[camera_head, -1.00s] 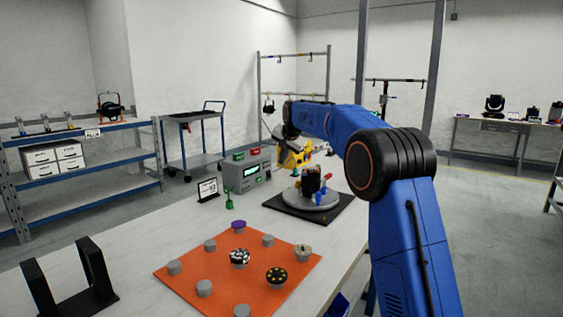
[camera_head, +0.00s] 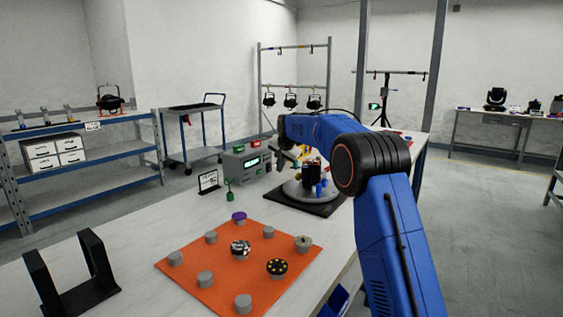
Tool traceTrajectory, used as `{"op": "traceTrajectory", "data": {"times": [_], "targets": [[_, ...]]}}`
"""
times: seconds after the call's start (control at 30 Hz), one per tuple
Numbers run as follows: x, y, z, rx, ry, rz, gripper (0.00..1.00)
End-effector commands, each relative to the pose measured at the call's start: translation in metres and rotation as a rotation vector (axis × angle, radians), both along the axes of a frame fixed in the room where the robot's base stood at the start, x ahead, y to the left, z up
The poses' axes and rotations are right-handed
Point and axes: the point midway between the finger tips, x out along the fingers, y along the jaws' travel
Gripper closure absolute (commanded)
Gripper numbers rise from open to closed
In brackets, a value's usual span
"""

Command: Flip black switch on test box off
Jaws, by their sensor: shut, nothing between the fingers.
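The grey test box (camera_head: 234,169) stands on the workbench, with a lit green display on its front and red and green parts on top. Its black switch is too small to pick out and may be hidden by my gripper. My gripper (camera_head: 281,165) points down just right of the box's front. It is small and partly dark against the things behind it; it looks shut and empty. I cannot tell whether it touches the box.
A round grey turntable (camera_head: 291,189) on a black mat (camera_head: 327,208) stands close right of my gripper. A small sign (camera_head: 208,181) and a green part (camera_head: 229,190) stand left. An orange mat (camera_head: 180,285) with several knobs lies in front; a black stand (camera_head: 99,262) is front left.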

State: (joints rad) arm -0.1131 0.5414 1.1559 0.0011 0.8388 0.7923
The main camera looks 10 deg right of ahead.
Motion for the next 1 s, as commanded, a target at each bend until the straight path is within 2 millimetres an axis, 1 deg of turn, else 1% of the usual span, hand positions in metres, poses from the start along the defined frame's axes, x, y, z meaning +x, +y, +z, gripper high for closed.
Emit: {"op": "traceTrajectory", "data": {"times": [0.03,0.1,0.2,0.4,0.57,1.0], "targets": [[0.005,0.001,-0.009,0.0,0.003,0.0,1.0],[0.012,0.002,-0.018,0.0,0.003,0.0,1.0],[0.022,0.014,-0.017,0.0,-0.001,0.002,1.0],[0.034,0.026,-0.019,0.001,0.001,0.0,1.0],[0.037,0.029,-0.019,0.0,0.0,0.0,1.0],[0.038,0.031,-0.021,0.019,-0.017,0.001,1.0]]}}
